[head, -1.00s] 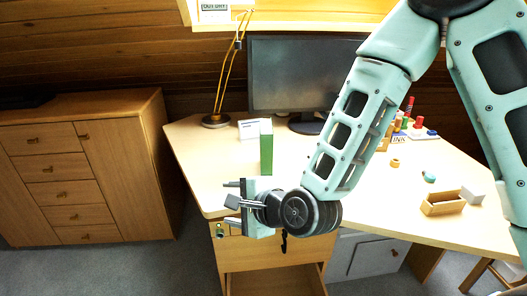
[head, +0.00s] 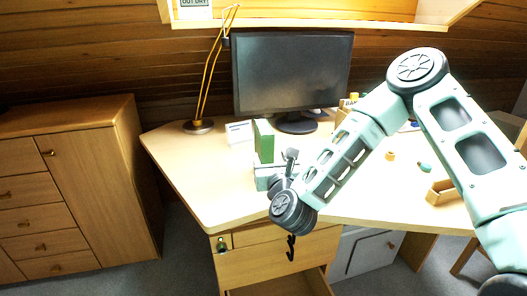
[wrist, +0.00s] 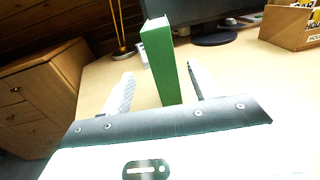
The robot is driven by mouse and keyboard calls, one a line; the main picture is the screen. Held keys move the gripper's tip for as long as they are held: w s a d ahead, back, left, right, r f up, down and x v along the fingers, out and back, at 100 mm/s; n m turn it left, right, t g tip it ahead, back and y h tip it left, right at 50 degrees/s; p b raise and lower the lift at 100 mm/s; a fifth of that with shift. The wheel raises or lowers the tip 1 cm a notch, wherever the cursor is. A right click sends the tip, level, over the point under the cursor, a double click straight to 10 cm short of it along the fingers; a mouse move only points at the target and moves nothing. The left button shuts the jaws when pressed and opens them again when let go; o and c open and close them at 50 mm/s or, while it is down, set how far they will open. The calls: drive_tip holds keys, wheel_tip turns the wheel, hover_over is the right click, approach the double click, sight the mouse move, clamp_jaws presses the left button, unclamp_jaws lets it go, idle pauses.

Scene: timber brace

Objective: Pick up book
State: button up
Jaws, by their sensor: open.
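A green book (head: 264,142) stands upright on the desk (head: 205,180), left of the monitor's base. The wrist view shows its green spine and side (wrist: 162,62) between and just beyond my fingers. My gripper (wrist: 160,88) is open, with one finger to the left and one to the right of the book. In the head view my gripper (head: 276,170) is at the book's lower part, and it hides the book's bottom. I cannot tell whether either finger touches the book.
A black monitor (head: 292,72) stands behind the book. A yellow-armed lamp (head: 207,75) and a white card (head: 238,132) are to the left. A wooden box (head: 441,191) sits at right. A drawer (head: 280,285) hangs open below the desk.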

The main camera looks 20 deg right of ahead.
sight(267, 149)
drive_tip(key=w, duration=0.5)
drive_tip(key=shift+w+d, duration=0.15)
drive_tip(key=shift+d, duration=0.05)
drive_tip(key=shift+w+d+f+p, duration=0.1)
drive_tip(key=shift+w+d+p, duration=0.1)
drive_tip(key=shift+w, duration=0.7)
drive_tip(key=shift+w+d+r+p, duration=0.1)
drive_tip(key=shift+w+p, duration=0.05)
drive_tip(key=shift+w, duration=0.8)
drive_tip(key=shift+w+d+f+p, duration=0.1)
drive_tip(key=shift+w+p, duration=0.1)
drive_tip(key=shift+w, duration=0.7)
clamp_jaws()
